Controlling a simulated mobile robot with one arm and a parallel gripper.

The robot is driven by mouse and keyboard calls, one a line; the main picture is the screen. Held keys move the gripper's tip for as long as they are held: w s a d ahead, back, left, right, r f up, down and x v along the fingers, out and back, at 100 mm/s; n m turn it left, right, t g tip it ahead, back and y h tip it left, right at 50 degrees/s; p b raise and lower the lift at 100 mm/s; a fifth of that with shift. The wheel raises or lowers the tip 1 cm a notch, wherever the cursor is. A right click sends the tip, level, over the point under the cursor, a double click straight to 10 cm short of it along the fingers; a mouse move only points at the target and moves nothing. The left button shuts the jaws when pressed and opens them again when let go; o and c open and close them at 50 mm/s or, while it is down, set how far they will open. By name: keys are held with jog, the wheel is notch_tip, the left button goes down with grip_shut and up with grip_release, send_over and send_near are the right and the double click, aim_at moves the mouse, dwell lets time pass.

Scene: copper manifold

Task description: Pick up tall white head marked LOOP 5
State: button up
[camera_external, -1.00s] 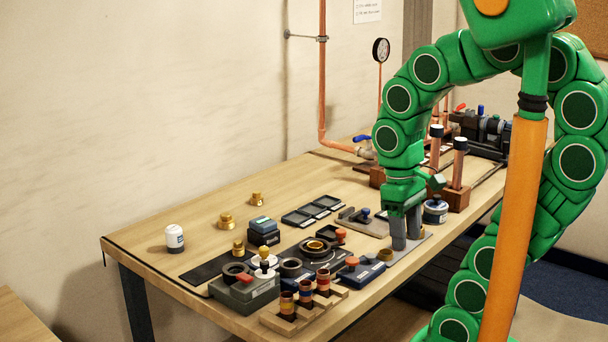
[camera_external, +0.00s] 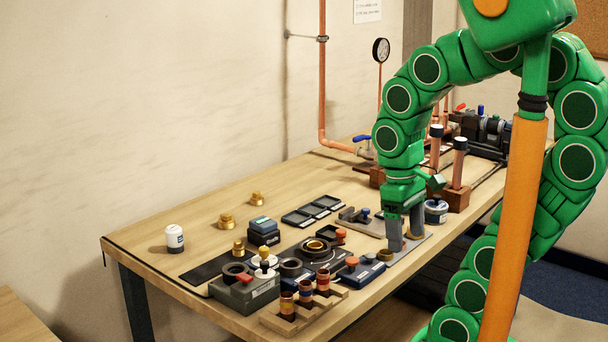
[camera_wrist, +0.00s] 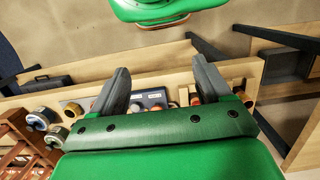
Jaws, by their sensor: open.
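A white cylinder with a dark label band (camera_external: 174,238) stands upright alone near the table's far left end. Its marking is too small to read, so I cannot tell whether it says LOOP 5. A short white and dark head (camera_external: 435,211) sits close behind my gripper, also unreadable. My gripper (camera_external: 406,243) points down low over the right part of the bench, its two grey fingers apart and nothing held. In the wrist view my gripper (camera_wrist: 162,88) shows open, with a grey labelled block (camera_wrist: 150,99) seen between its fingers.
Brass fittings (camera_external: 227,221), dark trays (camera_external: 312,210), a stepped wooden rack (camera_external: 300,310) and several small fixtures crowd the bench. Copper posts on wooden blocks (camera_external: 457,198) stand right of my gripper. The table (camera_external: 150,262) is clear around the white cylinder.

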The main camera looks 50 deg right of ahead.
jog(key=w+a+r+m+t+y, duration=0.1)
jog(key=w+a+m+y, duration=0.45)
jog(key=w+a, duration=0.65)
jog(key=w+a+r+m+t+y, duration=0.2)
jog(key=w+a+m+y, duration=0.5)
jog(key=w, duration=1)
jog(key=m+t, duration=0.6)
jog(key=m, duration=0.4)
send_near(167, 237)
jog(key=s+a+r, duration=0.2)
jog(key=a+r, duration=0.3)
jog(key=a, duration=0.1)
jog(key=w+d+f+m, duration=0.1)
jog(key=f, duration=0.1)
jog(key=w+d+f+m+t+h, duration=0.1)
jog(key=d+f, duration=0.1)
jog(key=w+d+f+m+h, duration=0.1)
jog(key=f, duration=0.1)
jog(key=shift+w+d+f+m+t, duration=0.1)
jog(key=shift+w+d+m+t, duration=0.15)
jog(key=shift+t, duration=0.05)
jog(key=shift+x, duration=3.85)
jog(key=shift+s+a, duration=0.15)
jog(key=shift+a, duration=0.05)
